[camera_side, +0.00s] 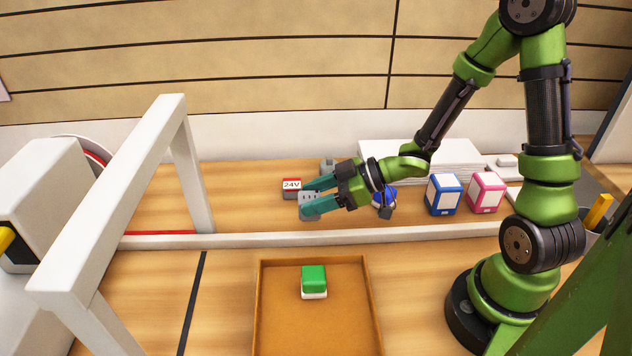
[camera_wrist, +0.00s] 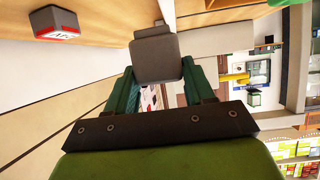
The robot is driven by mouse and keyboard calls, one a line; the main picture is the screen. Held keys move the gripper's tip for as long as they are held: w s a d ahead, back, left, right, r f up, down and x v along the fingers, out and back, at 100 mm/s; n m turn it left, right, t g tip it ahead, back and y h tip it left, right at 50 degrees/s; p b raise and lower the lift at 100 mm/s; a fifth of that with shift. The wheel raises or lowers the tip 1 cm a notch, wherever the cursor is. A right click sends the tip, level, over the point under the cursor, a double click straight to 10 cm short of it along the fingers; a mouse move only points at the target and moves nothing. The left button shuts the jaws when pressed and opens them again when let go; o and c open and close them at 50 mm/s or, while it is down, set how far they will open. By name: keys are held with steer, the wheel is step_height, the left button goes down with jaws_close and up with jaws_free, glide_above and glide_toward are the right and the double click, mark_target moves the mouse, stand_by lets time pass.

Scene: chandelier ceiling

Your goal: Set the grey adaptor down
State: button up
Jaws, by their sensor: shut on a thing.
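The grey adaptor (camera_side: 308,198) is a small block between the teal fingers of my gripper (camera_side: 313,197), in the middle of the side view. My gripper is shut on it, with the arm reaching in from the right. In the wrist view the grey adaptor (camera_wrist: 155,52) sticks out past the fingertips of my gripper (camera_wrist: 160,72). I cannot tell whether its underside touches the wooden surface.
A red-and-grey block marked 24V (camera_side: 291,187) stands close left of the adaptor. Another grey block (camera_side: 327,167) is behind. Blue (camera_side: 443,195) and pink (camera_side: 486,193) boxes stand right. A white rail (camera_side: 270,240) separates the brown tray (camera_side: 260,310), which holds a green-topped block (camera_side: 314,277).

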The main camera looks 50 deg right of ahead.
steer(key=shift+s+a+f, duration=0.25)
steer(key=shift+a+f, duration=0.05)
steer(key=shift+a, duration=0.15)
steer(key=shift+s+a+f, duration=0.2)
steer(key=shift+a+f, duration=0.05)
steer(key=shift+a, duration=0.2)
steer(key=shift+a+f, duration=0.1)
steer(key=shift+f, duration=0.1)
steer(key=w+a, duration=0.1)
steer(key=w, duration=0.4)
steer(key=w+a+f, duration=0.1)
steer(key=w, duration=0.8)
steer(key=shift+w+a+f, duration=0.15)
steer(key=shift+w+a, duration=0.2)
steer(key=shift+a, duration=0.05)
steer(key=shift+w+f, duration=0.25)
steer(key=shift+f, duration=0.65)
steer(key=shift+w+f, duration=0.25)
steer(key=shift+f, duration=0.65)
steer(key=shift+f, duration=0.2)
steer(key=o, duration=1)
steer(key=shift+o, duration=0.2)
steer(key=shift+r, duration=0.15)
